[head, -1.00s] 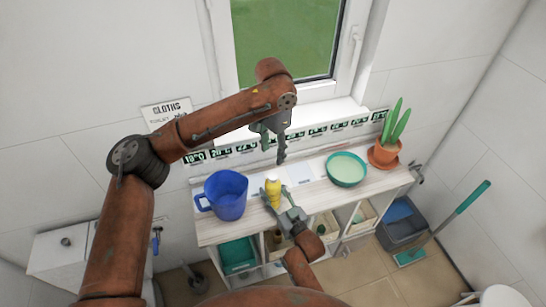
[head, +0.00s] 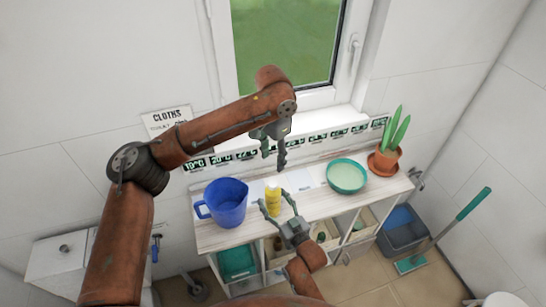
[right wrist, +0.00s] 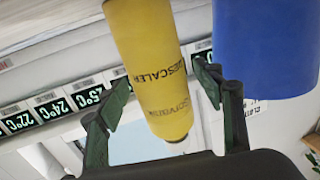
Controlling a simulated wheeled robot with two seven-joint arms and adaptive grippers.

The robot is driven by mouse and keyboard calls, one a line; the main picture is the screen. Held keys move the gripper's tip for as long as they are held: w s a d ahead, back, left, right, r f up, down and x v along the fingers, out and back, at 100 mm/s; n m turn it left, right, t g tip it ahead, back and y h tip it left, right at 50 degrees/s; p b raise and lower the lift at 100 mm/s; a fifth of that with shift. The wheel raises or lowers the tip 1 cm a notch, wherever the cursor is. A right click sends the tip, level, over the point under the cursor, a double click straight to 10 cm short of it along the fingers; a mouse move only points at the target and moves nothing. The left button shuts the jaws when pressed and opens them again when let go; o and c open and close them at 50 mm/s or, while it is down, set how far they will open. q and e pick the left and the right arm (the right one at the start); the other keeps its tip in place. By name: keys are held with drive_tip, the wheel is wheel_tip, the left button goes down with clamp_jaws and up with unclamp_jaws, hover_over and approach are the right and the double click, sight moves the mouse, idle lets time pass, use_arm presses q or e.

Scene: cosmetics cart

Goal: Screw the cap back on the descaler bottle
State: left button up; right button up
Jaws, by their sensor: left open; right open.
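The yellow descaler bottle (head: 273,203) stands upright on the white cart top, beside the blue jug.
The blue jug (head: 226,204) stands close left of the bottle. A green bowl (head: 346,177) and a potted plant (head: 384,160) stand to the right. A strip of temperature labels (head: 240,152) runs along the back. Open bins (head: 238,263) sit below the top.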

drive_tip(key=v, duration=1.1)
drive_tip(key=shift+r, duration=0.1)
